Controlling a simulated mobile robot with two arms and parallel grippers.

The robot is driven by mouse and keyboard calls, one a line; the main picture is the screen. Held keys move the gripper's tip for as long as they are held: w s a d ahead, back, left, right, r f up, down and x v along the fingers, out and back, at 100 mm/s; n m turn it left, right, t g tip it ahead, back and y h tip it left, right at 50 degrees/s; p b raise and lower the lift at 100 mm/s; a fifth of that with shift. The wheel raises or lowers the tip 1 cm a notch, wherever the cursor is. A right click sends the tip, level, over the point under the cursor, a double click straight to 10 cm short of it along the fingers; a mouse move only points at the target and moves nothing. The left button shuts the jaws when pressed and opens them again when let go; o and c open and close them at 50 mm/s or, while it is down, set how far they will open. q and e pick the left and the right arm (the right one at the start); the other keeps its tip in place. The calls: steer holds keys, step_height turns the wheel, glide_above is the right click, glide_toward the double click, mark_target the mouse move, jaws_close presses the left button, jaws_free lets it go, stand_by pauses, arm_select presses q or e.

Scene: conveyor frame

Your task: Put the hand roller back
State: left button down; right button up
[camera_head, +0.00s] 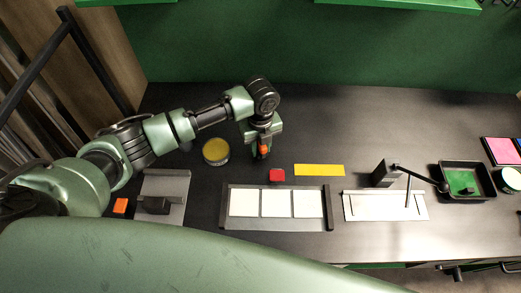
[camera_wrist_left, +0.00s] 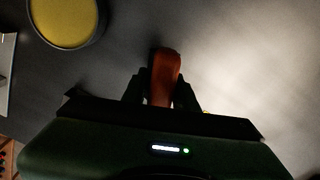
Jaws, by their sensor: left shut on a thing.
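My left gripper (camera_head: 263,152) is shut on an orange-brown handle, taken to be that of the hand roller (camera_head: 264,150), over the dark table right of a round yellow-topped tin (camera_head: 216,151). In the left wrist view the handle (camera_wrist_left: 165,73) stands up between the two dark fingers (camera_wrist_left: 162,92). The roller's other end is hidden by the gripper, and I cannot tell whether it touches the table. My right gripper is not in view.
A stand with a thin arm (camera_head: 385,172) and a black tray with green inside (camera_head: 449,166) are at right. The table behind the gripper is clear.

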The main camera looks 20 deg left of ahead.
arm_select(q)
step_height(320, 180, down, 2)
steer(key=shift+f, duration=0.3)
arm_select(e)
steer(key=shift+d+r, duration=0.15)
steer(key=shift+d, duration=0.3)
arm_select(q)
steer(key=shift+f, duration=0.2)
steer(key=c, duration=1.1)
jaws_free()
steer(key=shift+r, duration=0.1)
